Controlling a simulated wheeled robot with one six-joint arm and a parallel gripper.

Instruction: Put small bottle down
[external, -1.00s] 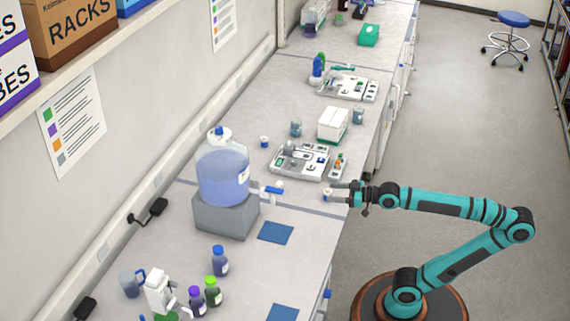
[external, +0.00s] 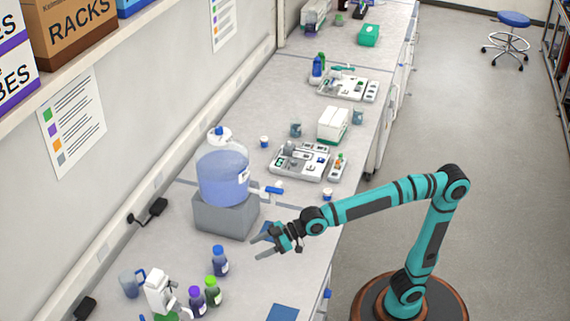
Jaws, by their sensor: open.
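A similar small bottle (external: 264,141) stands farther back, left of the parts tray.
A large blue carboy (external: 222,178) sits on a grey block (external: 222,215). Blue (external: 219,261), purple-capped (external: 197,301) and green-capped (external: 213,292) bottles stand front left.

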